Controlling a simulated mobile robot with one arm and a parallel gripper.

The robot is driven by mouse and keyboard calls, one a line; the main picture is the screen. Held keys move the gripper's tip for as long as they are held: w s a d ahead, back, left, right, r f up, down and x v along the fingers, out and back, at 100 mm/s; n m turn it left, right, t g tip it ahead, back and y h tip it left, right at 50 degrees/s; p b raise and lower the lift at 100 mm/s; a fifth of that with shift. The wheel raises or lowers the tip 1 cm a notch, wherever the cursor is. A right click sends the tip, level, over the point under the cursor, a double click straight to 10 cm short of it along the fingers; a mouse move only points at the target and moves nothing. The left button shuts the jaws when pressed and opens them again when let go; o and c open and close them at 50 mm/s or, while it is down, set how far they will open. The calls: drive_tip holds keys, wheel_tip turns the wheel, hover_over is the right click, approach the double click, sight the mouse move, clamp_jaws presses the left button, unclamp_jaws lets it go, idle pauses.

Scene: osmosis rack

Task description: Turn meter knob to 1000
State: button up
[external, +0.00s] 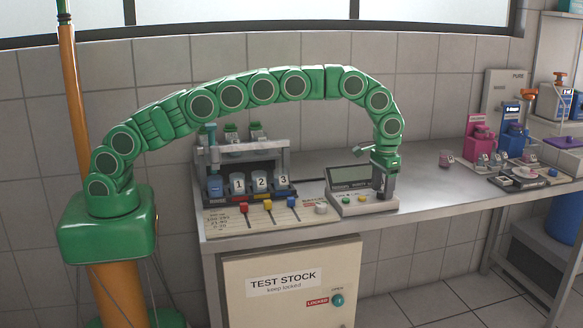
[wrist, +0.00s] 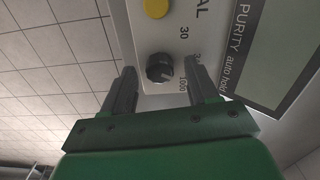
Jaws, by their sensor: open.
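Another mark is partly hidden by a finger. I cannot tell clearly where the knob points. My gripper (external: 384,184) reaches down over the right end of the meter. In the wrist view its two open fingers (wrist: 160,78) lie either side of the knob, with visible gaps. The knob is not clearly visible in the external view.
A yellow button (wrist: 155,8) is on the panel near the knob. A rack with numbered cups (external: 260,182) and coloured sliders (external: 268,206) stands left of the meter. Pink and blue dispensers (external: 480,140) stand far right. Bare bench (external: 425,178) lies right of the meter.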

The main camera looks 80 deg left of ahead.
sight(382, 191)
drive_tip(key=shift+f, duration=0.2)
drive_tip(key=c, duration=1)
drive_tip(key=shift+m, duration=1.5)
drive_tip(key=shift+c, duration=0.2)
drive_tip(key=o, duration=1)
drive_tip(key=shift+o, duration=0.2)
drive_tip(key=shift+r, duration=3.9)
